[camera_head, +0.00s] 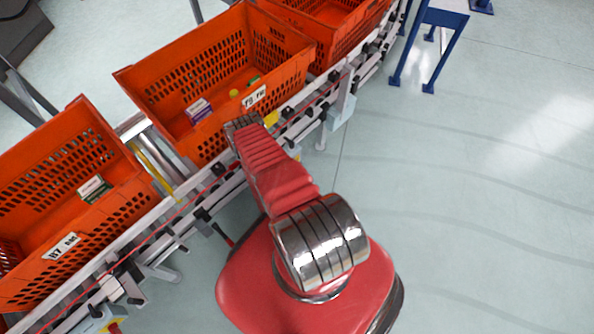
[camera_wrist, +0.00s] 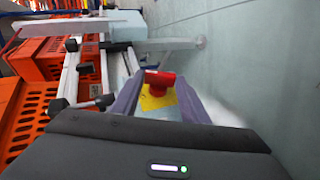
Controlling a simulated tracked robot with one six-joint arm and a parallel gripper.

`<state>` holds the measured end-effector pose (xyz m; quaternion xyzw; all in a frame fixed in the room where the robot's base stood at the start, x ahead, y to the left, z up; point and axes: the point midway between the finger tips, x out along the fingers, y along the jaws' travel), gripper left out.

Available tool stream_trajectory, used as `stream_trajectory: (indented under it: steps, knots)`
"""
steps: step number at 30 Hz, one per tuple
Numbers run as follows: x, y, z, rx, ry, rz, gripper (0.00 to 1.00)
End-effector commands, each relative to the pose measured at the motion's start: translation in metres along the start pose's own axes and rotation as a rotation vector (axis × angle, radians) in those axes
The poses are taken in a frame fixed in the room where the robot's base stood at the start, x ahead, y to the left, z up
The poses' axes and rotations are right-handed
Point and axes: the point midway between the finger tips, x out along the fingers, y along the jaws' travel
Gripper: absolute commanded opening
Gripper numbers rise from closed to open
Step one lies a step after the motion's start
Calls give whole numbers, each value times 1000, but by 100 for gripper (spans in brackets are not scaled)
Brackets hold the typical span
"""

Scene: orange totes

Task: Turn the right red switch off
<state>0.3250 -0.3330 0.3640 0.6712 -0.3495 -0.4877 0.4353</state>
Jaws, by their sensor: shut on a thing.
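In the wrist view a red switch (camera_wrist: 158,80) sits on a yellow plate (camera_wrist: 158,98). My gripper (camera_wrist: 161,77) reaches around it, one finger on each side, and is shut on the red switch. The switch's wide red top lies roughly crosswise in that view. In the head view my red arm hides the gripper and this switch. Another red switch (camera_head: 115,328) on a yellow plate is partly visible at the bottom left edge of the head view.
Orange totes stand on the conveyor, including a left tote (camera_head: 62,247) and a middle tote (camera_head: 180,50) with small items inside. The conveyor rail (camera_head: 165,222) runs diagonally beside my arm. A blue stand (camera_head: 443,18) is at the top right. The floor at right is clear.

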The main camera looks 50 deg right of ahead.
Motion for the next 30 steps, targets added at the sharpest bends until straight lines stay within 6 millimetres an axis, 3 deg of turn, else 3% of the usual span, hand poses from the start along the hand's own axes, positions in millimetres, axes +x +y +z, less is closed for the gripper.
stream_trajectory:
  steps: [10, 25, 26, 30]
  knots:
    - [-1, -8, -1, -50, 7, 107, 18]
    - [0, -8, -1, -57, 7, 121, 18]
    - [0, -8, -1, -57, 7, 121, 43]
    - [0, -7, -1, -56, 5, 123, 52]
